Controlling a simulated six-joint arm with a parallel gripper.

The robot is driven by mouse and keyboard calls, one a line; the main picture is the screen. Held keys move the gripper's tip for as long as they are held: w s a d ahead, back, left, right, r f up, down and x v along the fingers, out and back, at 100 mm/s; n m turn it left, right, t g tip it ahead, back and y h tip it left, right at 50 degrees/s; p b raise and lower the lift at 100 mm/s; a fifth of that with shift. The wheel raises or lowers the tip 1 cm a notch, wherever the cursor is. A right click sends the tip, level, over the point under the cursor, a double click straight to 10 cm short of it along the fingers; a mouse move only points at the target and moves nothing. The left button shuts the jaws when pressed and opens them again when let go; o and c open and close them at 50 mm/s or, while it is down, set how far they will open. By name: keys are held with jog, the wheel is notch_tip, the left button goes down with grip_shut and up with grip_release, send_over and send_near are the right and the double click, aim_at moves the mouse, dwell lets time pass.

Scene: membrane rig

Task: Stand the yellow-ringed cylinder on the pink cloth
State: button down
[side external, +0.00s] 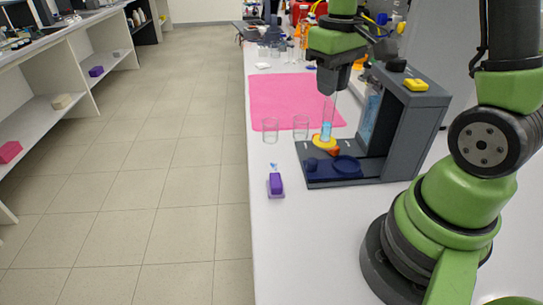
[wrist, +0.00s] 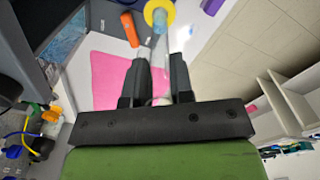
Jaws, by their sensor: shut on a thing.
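The clear cylinder (side external: 327,121) holds blue liquid and has a yellow ring (side external: 324,142) round its lower end. It is upright, over the left end of the dark rig base; I cannot tell whether it touches it. My gripper (side external: 331,92) is shut on its upper part from above. In the wrist view, the cylinder (wrist: 160,44) runs away from between my gripper's fingers (wrist: 161,64) to the yellow ring (wrist: 158,11). The pink cloth (side external: 282,92) lies flat on the bench, behind the cylinder; it also shows in the wrist view (wrist: 95,78).
Two clear beakers (side external: 269,130) (side external: 301,126) stand near the cloth's front edge. The grey rig (side external: 415,125) rises right of the cylinder, with a yellow block on top. An orange piece (wrist: 130,29) lies near the ring. A purple block (side external: 275,184) is in front. The cloth's middle looks clear.

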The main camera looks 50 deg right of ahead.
jog(key=w+a+f+n, duration=0.2)
jog(key=w+a+f, duration=0.1)
jog(key=a, duration=0.6)
jog(key=w+d+r+m, duration=0.3)
jog(key=w+d+m, duration=0.1)
jog(key=d, duration=0.2)
notch_tip(320, 180, down, 10)
jog(key=shift+a+r, duration=0.15)
jog(key=shift+r, duration=0.1)
jog(key=shift+f, duration=0.1)
jog(key=c, duration=1)
grip_release()
